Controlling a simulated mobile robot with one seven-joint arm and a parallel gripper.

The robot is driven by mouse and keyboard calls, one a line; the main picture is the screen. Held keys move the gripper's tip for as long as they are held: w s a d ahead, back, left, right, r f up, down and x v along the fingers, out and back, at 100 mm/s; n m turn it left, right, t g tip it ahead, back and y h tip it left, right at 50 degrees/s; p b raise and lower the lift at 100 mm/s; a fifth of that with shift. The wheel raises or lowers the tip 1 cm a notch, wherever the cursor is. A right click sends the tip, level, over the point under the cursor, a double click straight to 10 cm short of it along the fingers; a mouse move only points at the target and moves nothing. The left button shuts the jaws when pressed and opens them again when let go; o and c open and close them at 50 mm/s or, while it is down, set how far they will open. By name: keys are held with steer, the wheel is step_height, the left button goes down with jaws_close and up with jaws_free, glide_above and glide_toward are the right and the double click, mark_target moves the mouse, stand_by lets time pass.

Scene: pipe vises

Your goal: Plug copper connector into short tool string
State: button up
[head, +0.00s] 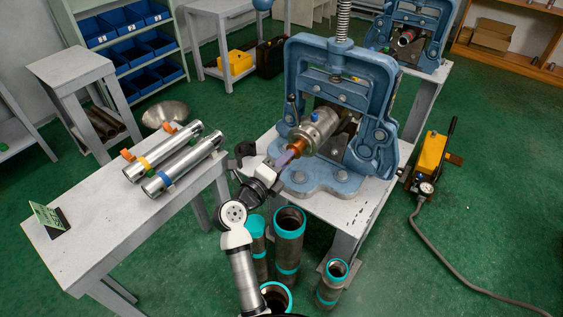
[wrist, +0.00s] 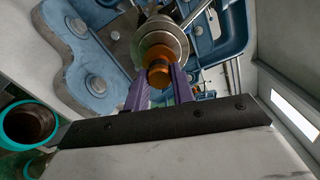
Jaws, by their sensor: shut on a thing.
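The short tool string (head: 318,127) is a grey metal cylinder held in the near blue pipe vise (head: 375,120), its open end facing my arm. The copper connector (head: 298,147) is an orange-copper piece at that end. In the wrist view the connector (wrist: 158,72) sits between the purple fingers of my gripper (wrist: 160,88), in line with the tool string (wrist: 160,40) and touching or very close to its end face. How deep it sits inside cannot be told. My gripper (head: 286,158) is shut on the connector.
Two steel tubes with coloured bands (head: 165,160) lie on the left table. Teal-ringed pipes (head: 289,222) stand below my arm. A yellow pump (head: 432,155) with a hose is on the floor at right. A second blue vise (head: 415,30) stands behind.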

steer(key=shift+w+d, duration=0.2)
steer(key=shift+w, duration=0.1)
steer(key=shift+p, duration=0.55)
stand_by(0.4)
steer(key=shift+w+d, duration=0.1)
steer(key=shift+p+x, duration=0.5)
steer(key=shift+x, duration=0.3)
steer(key=o, duration=1)
steer(key=shift+o, duration=0.2)
steer(key=b+v, duration=0.3)
steer(key=v, duration=1)
steer(key=shift+s+a+b, duration=0.25)
steer(key=shift+s+b, duration=0.05)
steer(key=shift+b, duration=0.05)
